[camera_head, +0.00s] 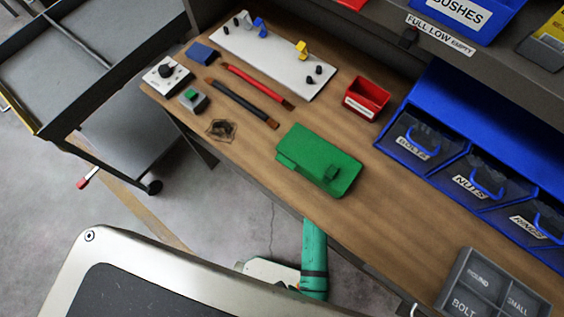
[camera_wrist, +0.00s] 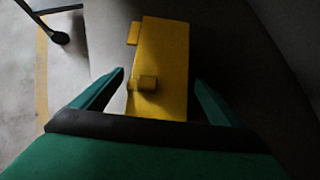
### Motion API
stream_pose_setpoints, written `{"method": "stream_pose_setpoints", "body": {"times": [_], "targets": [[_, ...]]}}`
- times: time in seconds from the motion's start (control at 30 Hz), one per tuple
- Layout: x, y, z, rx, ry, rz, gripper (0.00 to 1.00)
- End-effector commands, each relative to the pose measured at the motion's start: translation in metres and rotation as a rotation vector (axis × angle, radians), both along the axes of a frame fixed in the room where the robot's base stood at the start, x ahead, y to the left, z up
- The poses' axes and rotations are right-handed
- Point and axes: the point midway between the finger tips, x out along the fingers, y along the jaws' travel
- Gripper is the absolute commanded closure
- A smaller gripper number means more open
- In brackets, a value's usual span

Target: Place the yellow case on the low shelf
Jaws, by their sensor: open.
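The yellow case (camera_wrist: 165,60) shows in the wrist view as a long box with two small raised blocks on it. It lies against a plain grey surface, and I cannot tell whether that is the floor or a shelf. My gripper (camera_wrist: 159,76) is open, with one green finger on each side of the case's near part. The fingers look apart from the case. In the head view the yellow case is hidden, and only part of my green arm shows below the bench edge. I cannot tell for sure which surface is the low shelf.
A wooden bench (camera_head: 240,135) holds a green case (camera_head: 318,160), a red bin (camera_head: 367,98), tools and a white board (camera_head: 262,58). Blue drawers (camera_head: 470,178) stand at right, a grey sorting tray (camera_head: 490,287) at lower right. A dark cart (camera_head: 95,80) stands at upper left.

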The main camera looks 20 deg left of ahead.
Motion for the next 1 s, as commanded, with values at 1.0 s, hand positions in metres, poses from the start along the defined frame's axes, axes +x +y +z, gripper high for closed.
{"method": "stream_pose_setpoints", "body": {"times": [1.0], "targets": [[-0.023,-0.025,0.035,0.000,-0.001,-0.001,0.08]]}}
